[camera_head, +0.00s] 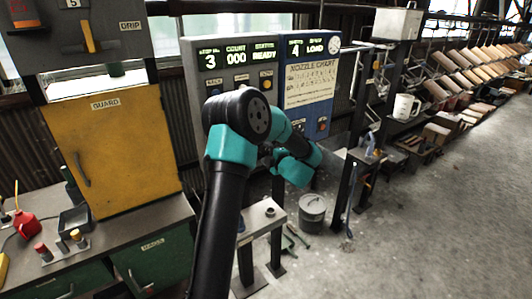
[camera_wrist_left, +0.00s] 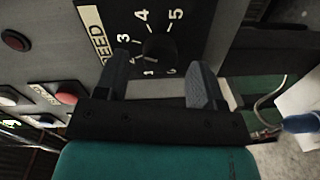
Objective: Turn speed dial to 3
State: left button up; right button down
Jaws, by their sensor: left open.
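The speed dial shows in the left wrist view as a black knob (camera_wrist_left: 158,48) on a dark plate (camera_wrist_left: 190,45) with white numbers around it; 3, 4 and 5 read clearly. A pale label ending in "EED" (camera_wrist_left: 97,32) runs along the plate's edge. My left gripper (camera_wrist_left: 160,82) is open, its two fingers apart with the knob between and just beyond their tips. I cannot tell whether a finger touches it, nor where the pointer stands. In the head view my own arm hides the dial and most of the gripper. My right gripper is not in view.
A grey control cabinet (camera_head: 191,75) with lit displays stands behind my arm, its blue panel (camera_head: 316,112) to the right. Coloured buttons, one red (camera_wrist_left: 66,98), lie beside the dial. A yellow guard door (camera_head: 125,150) is at left; open floor (camera_head: 440,230) is at right.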

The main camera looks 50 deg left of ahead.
pick_arm(q)
jog(key=s+d, duration=0.2)
jog(key=d, duration=1.3)
jog(key=shift+s+d+r, duration=0.25)
jog(key=shift+d+r, duration=0.15)
jog(key=shift+r, duration=0.05)
jog(key=d+f+m+t+h, duration=0.2)
jog(key=d+f+m+h, duration=0.2)
jog(key=f+m, duration=0.3)
jog(key=w+d+f+m+t+h, duration=0.1)
jog(key=d+f+m+t+h, duration=0.1)
jog(key=d+f+m+h, duration=0.5)
jog(key=d+f+m+t+h, duration=0.1)
jog(key=f+m+t+h, duration=0.3)
jog(key=f, duration=0.6)
jog(key=s+d+f+m+g+h, duration=0.3)
jog(key=s+d+f+m+g, duration=0.2)
jog(key=s, duration=0.4)
jog(key=s+d+f+m+g+h, duration=0.3)
jog(key=s+d+f+m+g, duration=0.2)
jog(key=s+d+f+m, duration=0.2)
jog(key=s, duration=0.2)
jog(key=shift+s+d, duration=0.15)
jog(key=shift+s, duration=0.2)
